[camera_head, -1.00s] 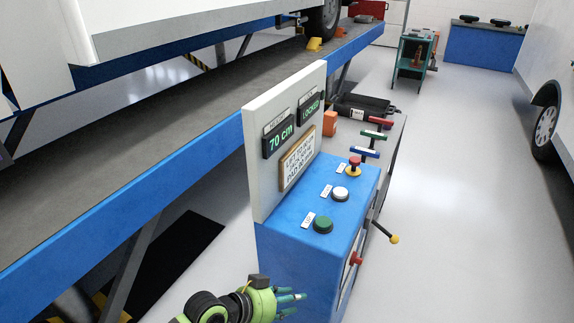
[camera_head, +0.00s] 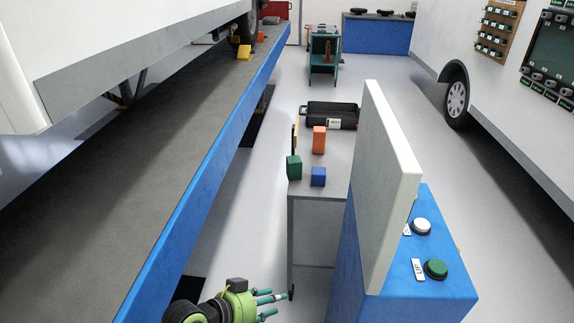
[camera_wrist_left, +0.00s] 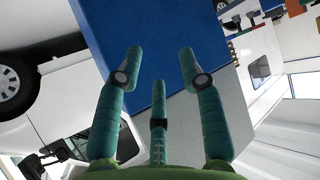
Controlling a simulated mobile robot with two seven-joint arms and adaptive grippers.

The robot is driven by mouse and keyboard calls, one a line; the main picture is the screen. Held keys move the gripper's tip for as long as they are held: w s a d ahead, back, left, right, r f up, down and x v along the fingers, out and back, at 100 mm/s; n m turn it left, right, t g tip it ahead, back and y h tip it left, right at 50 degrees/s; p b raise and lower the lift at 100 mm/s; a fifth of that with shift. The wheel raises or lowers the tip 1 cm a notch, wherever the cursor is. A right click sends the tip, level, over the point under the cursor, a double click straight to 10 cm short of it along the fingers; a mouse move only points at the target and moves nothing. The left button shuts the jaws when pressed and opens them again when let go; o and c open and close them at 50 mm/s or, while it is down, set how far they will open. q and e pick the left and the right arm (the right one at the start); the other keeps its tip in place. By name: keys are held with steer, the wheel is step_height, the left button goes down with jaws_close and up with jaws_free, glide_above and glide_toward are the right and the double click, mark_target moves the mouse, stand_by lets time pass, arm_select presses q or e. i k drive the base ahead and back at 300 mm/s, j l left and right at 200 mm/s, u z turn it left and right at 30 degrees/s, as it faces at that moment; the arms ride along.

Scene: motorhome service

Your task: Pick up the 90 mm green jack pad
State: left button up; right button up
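A green block (camera_head: 294,168), which looks like the green jack pad, stands at the near left of a small grey table (camera_head: 330,183). A blue block (camera_head: 318,177) stands just right of it and a taller orange block (camera_head: 319,139) behind. My left gripper (camera_head: 272,302) is low at the bottom of the head view, in front of the table and well apart from the pads. In the left wrist view its fingers (camera_wrist_left: 160,75) are spread, with nothing between them. My right gripper is in neither view.
The blue console (camera_head: 420,265) with a tall white panel (camera_head: 385,180) stands right of the table. A black tray (camera_head: 333,114) sits at the table's far end. The blue-edged lift platform (camera_head: 195,205) runs along the left. Clear floor (camera_head: 420,120) lies at the right.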

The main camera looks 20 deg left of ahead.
mark_target(294, 163)
steer(key=i+j+z, duration=0.1)
steer(key=i+j, duration=0.2)
steer(key=i+j+z, duration=0.25)
steer(key=i+j, duration=0.25)
steer(key=j, duration=0.2)
steer(key=i+j+z, duration=0.1)
steer(key=j, duration=0.3)
steer(key=i+j+z, duration=0.15)
steer(key=i+j, duration=0.2)
steer(key=i+j+z, duration=0.1)
steer(key=j, duration=0.35)
steer(key=i, duration=0.1)
